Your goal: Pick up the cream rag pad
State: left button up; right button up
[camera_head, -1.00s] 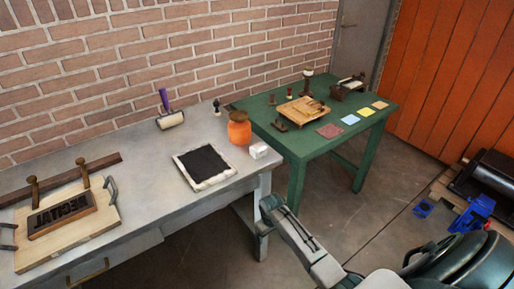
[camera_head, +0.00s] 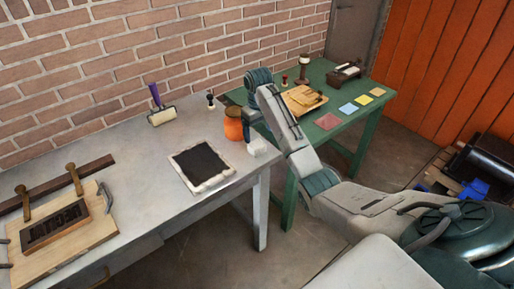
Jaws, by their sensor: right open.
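The cream rag pad (camera_head: 258,148) is a small pale block on the grey table, near its right end. My right arm comes in from the right and bends down over this end of the table. My right gripper (camera_head: 248,132) points down just above and beside the pad, between the orange jar (camera_head: 233,125) and the pad. It is small and partly hidden by my own arm, and the pad does not look lifted. My left gripper is out of view.
An inking slab (camera_head: 203,165) lies left of the pad on the grey table (camera_head: 140,185). A brayer (camera_head: 162,115) and a small stamp (camera_head: 211,101) stand farther back. A wooden block with lettering (camera_head: 55,228) is at left. The green table (camera_head: 352,122) stands behind my right arm.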

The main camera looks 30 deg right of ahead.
aim_at(258, 145)
jog(key=shift+w+d+r, duration=0.25)
jog(key=shift+w+r, duration=0.2)
jog(key=shift+r, duration=0.05)
jog(key=shift+w+d+f, duration=0.1)
jog(key=shift+w+f, duration=0.05)
jog(key=shift+f, duration=0.05)
notch_tip(258, 145, down, 3)
jog(key=shift+r+b, duration=0.15)
jog(key=shift+b, duration=0.15)
jog(key=shift+f+p, duration=0.35)
jog(key=shift+f, duration=0.75)
jog(key=f+p, duration=0.2)
jog(key=f, duration=0.2)
jog(key=shift+w+f, duration=0.1)
jog(key=shift+w, duration=0.1)
jog(key=shift+f, duration=0.55)
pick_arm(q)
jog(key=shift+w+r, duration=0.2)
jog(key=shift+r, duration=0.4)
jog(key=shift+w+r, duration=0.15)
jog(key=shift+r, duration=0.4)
pick_arm(e)
jog(key=c, duration=1.1)
